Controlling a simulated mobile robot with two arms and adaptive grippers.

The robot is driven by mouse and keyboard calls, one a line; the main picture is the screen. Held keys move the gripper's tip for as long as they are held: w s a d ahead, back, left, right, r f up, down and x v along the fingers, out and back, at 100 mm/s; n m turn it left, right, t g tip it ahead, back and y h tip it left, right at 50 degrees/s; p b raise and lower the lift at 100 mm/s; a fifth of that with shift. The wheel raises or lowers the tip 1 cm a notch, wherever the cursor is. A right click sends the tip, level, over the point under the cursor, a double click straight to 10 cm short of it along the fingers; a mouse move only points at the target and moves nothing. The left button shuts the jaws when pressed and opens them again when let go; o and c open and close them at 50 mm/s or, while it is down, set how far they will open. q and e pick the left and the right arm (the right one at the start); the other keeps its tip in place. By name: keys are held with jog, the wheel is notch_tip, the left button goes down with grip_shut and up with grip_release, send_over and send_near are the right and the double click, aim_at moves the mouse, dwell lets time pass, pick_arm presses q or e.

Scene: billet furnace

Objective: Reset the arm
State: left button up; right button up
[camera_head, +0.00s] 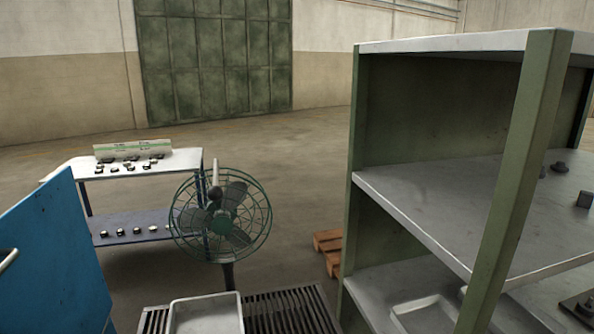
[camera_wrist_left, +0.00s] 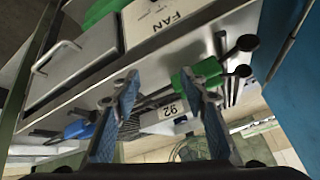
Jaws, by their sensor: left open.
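No arm of mine shows in the head view. In the left wrist view my left gripper (camera_wrist_left: 158,80) has its two blue-grey fingers spread apart, with nothing held between them. My right gripper is in neither view.
A green-framed shelf (camera_head: 430,218) stands at the right, a blue panel (camera_head: 45,265) at the left. A caged fan (camera_head: 222,215) stands behind a slatted grate (camera_head: 290,310) with a grey tray (camera_head: 205,315). A parts table (camera_head: 125,165) and wooden pallet (camera_head: 328,242) are farther back; open floor lies beyond.

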pick_arm(q)
jog(key=s+d+f+g+h, duration=0.15)
jog(key=s+f+g, duration=0.3)
jog(key=s, duration=0.45)
notch_tip(320, 180, down, 29)
jog(key=s, duration=0.3)
jog(key=s+a+f+g+b, duration=0.1)
jog(key=s+a+f, duration=0.1)
jog(key=s+f, duration=1.1)
jog(key=shift+s+a+f+y, duration=0.2)
jog(key=shift+s+a+y, duration=0.15)
jog(key=shift+s, duration=0.55)
jog(key=shift+s+a+f+g, duration=0.1)
jog(key=shift+s+f+g, duration=0.15)
jog(key=shift+s, duration=0.25)
jog(key=shift+c, duration=0.3)
